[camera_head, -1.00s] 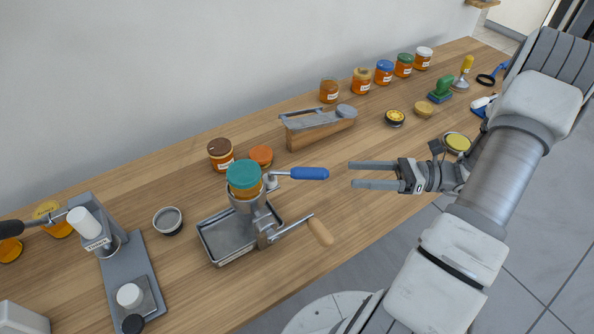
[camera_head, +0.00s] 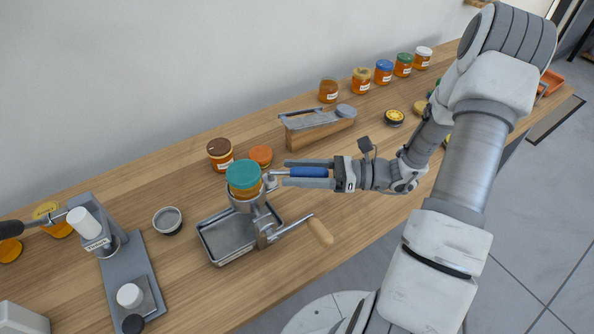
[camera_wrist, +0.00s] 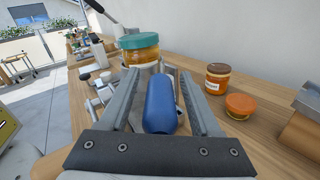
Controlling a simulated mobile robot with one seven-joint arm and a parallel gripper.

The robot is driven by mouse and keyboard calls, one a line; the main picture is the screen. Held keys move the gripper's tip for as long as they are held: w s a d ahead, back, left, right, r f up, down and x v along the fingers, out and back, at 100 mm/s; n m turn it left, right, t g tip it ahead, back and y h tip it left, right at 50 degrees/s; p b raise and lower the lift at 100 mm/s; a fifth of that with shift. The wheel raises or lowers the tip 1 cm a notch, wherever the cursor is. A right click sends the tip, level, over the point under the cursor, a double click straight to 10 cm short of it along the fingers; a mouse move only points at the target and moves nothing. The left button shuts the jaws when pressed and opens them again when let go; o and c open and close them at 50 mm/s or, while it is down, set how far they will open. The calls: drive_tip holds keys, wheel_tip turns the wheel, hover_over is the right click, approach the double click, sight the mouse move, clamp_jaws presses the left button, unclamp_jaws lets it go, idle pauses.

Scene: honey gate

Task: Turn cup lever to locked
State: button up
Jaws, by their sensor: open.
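The cup lever has a blue handle (camera_head: 309,172) that points to the right from the metal cup stand. A honey jar with a teal lid (camera_head: 243,177) sits in the cup (camera_head: 247,202) of the stand. My gripper (camera_head: 305,173) is open, with one finger on each side of the blue handle. In the wrist view the blue handle (camera_wrist: 160,104) lies lengthwise between my two fingers (camera_wrist: 158,100), with small gaps visible beside it. The teal-lidded jar (camera_wrist: 140,48) shows just beyond it. Whether the fingers touch the handle is unclear.
A lower lever with a wooden handle (camera_head: 320,231) juts right from the stand. A metal tray (camera_head: 222,238) is below it. A brown-lidded jar (camera_head: 220,155) and an orange-lidded jar (camera_head: 261,155) stand behind. A wooden block with a metal top (camera_head: 318,130) is beyond my gripper.

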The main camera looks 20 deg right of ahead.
clamp_jaws()
idle(1.4)
